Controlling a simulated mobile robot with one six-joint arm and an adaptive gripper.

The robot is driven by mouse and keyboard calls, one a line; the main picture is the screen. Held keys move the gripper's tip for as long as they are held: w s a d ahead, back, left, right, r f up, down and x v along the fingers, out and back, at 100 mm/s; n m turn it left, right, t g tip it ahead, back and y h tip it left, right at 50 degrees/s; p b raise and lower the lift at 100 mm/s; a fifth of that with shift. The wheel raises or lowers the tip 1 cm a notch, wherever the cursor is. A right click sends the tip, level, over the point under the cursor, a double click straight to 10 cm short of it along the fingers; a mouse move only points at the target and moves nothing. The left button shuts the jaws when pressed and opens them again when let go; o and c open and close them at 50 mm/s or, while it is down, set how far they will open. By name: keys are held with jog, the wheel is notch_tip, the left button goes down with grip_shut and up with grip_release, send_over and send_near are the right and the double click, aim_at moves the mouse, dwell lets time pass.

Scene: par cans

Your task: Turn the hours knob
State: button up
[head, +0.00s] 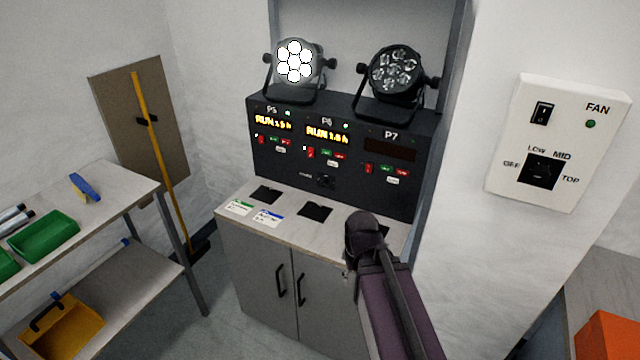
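A small dark knob (325,181) sits low in the middle of the black control panel (350,195). A small label to its left is too blurred to read for certain. Panel sections P5 and P6 have lit amber displays that seem to read RUN with a number of hours; the P7 display (389,148) is dark. My arm rises from the bottom of the view, and its dark rounded joint stands in front of the counter, below and to the right of the knob. No gripper fingers can be made out, and nothing of my arm touches the knob.
A lit par can (295,62) and an unlit one (395,72) stand on the panel. The counter (340,236) carries cards and dark squares. A fan switch plate (557,143) is on the right wall. A workbench (110,195) with green bins stands left.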

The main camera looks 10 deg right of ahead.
jog(key=shift+a, duration=0.4)
jog(key=shift+o, duration=1.2)
jog(key=shift+w+a, duration=0.1)
jog(key=w+m+t+h+b, duration=0.1)
jog(key=w, duration=0.5)
jog(key=w+f+m+t+h+b, duration=0.1)
jog(key=w+h+b, duration=0.1)
jog(key=w, duration=0.3)
jog(key=w+f+m+t+h+b, duration=0.1)
jog(key=w+t+h, duration=0.1)
jog(key=w, duration=0.4)
jog(key=shift+w+b, duration=0.3)
jog(key=shift+b, duration=0.1)
jog(key=w+a+r+m+t+h+b, duration=0.1)
jog(key=w+a+r+t+b, duration=0.1)
jog(key=w, duration=0.6)
jog(key=w+a+r+t+h+b, duration=0.2)
jog(key=w+a+t, duration=0.3)
jog(key=w+a, duration=0.2)
jog(key=shift+w+r+m, duration=0.35)
jog(key=shift+w+m, duration=0.05)
jog(key=shift+w, duration=0.8)
